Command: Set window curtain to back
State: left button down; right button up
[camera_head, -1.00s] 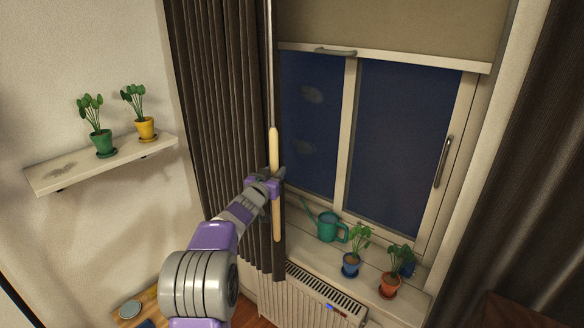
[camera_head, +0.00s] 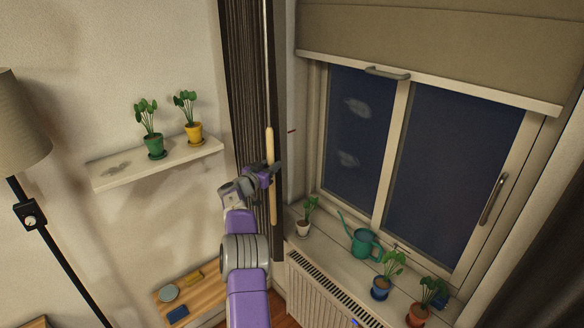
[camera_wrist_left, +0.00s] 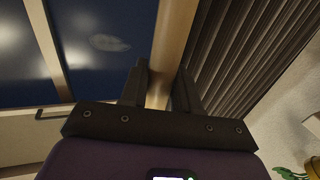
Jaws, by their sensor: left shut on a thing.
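The dark left window curtain (camera_head: 241,90) hangs bunched in a narrow strip at the left side of the window. A light wooden wand (camera_head: 270,145) hangs upright along its edge. My left gripper (camera_head: 272,172) is shut on the wand at its middle. In the left wrist view the wand (camera_wrist_left: 172,45) runs between the two dark fingers (camera_wrist_left: 160,88), with the pleated curtain (camera_wrist_left: 245,50) to its right. A second dark curtain (camera_head: 553,235) hangs at the right edge of the head view. My right gripper is not in view.
The window (camera_head: 455,150) has a partly lowered beige blind (camera_head: 430,45). On the sill stand a green watering can (camera_head: 366,243) and several potted plants, one a white pot (camera_head: 303,229) near the curtain. A wall shelf (camera_head: 160,165) and a floor lamp (camera_head: 30,215) are at left.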

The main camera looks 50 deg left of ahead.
pick_arm(q)
jog(key=shift+a, duration=0.4)
jog(key=c, duration=1)
grip_release()
jog(key=shift+o, duration=0.2)
jog(key=b+v, duration=0.2)
jog(key=v, duration=0.5)
jog(key=shift+s+b, duration=0.3)
jog(key=shift+b, duration=0.05)
jog(key=shift+d, duration=0.1)
